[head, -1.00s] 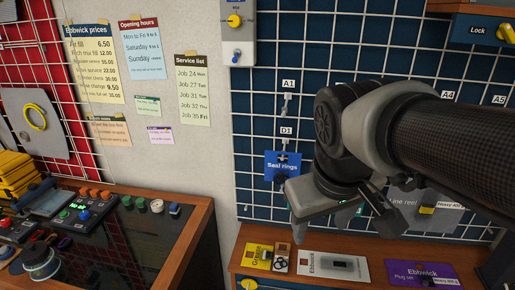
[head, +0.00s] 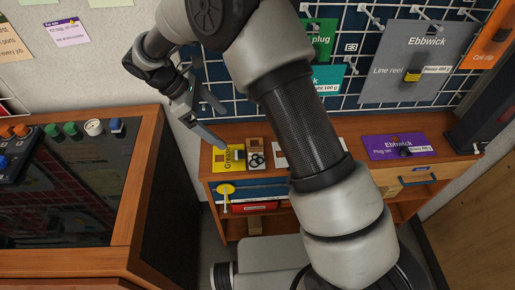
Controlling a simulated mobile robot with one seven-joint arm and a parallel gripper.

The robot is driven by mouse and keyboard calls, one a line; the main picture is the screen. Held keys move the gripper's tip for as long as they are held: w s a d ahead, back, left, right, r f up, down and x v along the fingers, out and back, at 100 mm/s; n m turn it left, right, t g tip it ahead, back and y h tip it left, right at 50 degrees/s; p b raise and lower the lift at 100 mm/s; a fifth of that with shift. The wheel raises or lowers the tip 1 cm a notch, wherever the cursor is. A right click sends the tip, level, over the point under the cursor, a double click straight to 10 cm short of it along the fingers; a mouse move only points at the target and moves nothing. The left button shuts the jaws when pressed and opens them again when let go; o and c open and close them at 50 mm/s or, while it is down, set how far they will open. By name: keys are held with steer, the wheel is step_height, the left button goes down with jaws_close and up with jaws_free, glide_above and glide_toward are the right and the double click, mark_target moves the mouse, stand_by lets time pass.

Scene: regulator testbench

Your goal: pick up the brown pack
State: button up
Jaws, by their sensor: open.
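A small brown pack (head: 254,145) with black rings pictured on its pale lower part lies on the wooden shelf top in the head view. It is right beside the yellow Grease pack (head: 227,158), on that pack's right. My gripper (head: 208,124) is up and to the left of the brown pack, pointing down and to the right. It is open and empty, apart from the pack.
A purple Ebbwick pack (head: 397,146) lies further right on the shelf. A pegboard with hanging packs, including a grey line reel (head: 418,62), stands behind. A dark-topped bench (head: 75,190) is at left.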

mark_target(256, 155)
steer(key=b+x, duration=0.1)
steer(key=x, duration=1.6)
steer(key=shift+s+d+f+b, duration=0.1)
steer(key=shift+d+f+b, duration=0.05)
steer(key=shift+b, duration=0.15)
steer(key=c, duration=1.2)
